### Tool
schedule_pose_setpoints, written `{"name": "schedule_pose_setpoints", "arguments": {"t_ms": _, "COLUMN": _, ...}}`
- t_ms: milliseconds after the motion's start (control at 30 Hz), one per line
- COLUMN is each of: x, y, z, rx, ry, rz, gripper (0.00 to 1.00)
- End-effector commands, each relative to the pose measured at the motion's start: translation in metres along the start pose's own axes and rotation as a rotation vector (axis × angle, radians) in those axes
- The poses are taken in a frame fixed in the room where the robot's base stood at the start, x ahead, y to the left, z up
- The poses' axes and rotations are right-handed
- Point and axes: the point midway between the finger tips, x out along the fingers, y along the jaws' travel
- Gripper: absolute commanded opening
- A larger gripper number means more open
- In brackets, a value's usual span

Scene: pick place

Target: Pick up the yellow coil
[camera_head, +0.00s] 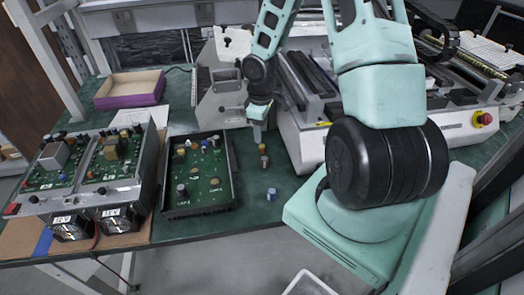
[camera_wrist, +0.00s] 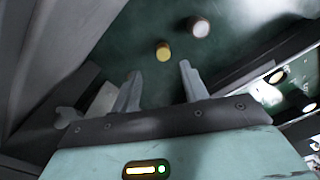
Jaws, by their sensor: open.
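The yellow coil (camera_wrist: 163,51) is a small round piece standing on the green table. It lies just beyond my fingertips and roughly in line with the gap between them. In the head view the coil (camera_head: 262,148) appears small, just below my gripper (camera_head: 257,135). My gripper (camera_wrist: 159,70) is open with nothing between its two fingers, which point down towards the table. How high the fingertips are above the coil is hard to tell.
A pale-topped cylinder (camera_wrist: 199,27) stands close beside the coil. A black tray with a green circuit board (camera_head: 236,170) lies to the left, a white machine (camera_head: 305,150) to the right, and a purple box (camera_head: 130,100) at the back left.

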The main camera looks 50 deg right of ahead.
Motion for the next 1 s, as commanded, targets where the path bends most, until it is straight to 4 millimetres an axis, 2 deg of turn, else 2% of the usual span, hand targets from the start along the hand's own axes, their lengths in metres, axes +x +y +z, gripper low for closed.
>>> {"name": "schedule_pose_setpoints", "arguments": {"t_ms": 167, "x": 0.015, "y": -0.003, "z": 0.002, "rx": -0.001, "ry": -0.003, "rz": -0.002, "gripper": 0.44}}
{"name": "schedule_pose_setpoints", "arguments": {"t_ms": 400, "x": 0.048, "y": -0.006, "z": 0.004, "rx": -0.001, "ry": -0.002, "rz": -0.001, "gripper": 0.44}}
{"name": "schedule_pose_setpoints", "arguments": {"t_ms": 733, "x": 0.054, "y": -0.006, "z": 0.004, "rx": 0.001, "ry": 0.0, "rz": 0.001, "gripper": 0.44}}
{"name": "schedule_pose_setpoints", "arguments": {"t_ms": 767, "x": 0.054, "y": -0.006, "z": 0.004, "rx": 0.001, "ry": 0.0, "rz": 0.001, "gripper": 0.38}}
{"name": "schedule_pose_setpoints", "arguments": {"t_ms": 900, "x": 0.054, "y": -0.005, "z": 0.004, "rx": 0.001, "ry": 0.0, "rz": 0.001, "gripper": 0.0}}
{"name": "schedule_pose_setpoints", "arguments": {"t_ms": 1000, "x": 0.054, "y": -0.005, "z": 0.004, "rx": 0.001, "ry": 0.0, "rz": 0.001, "gripper": 0.0}}
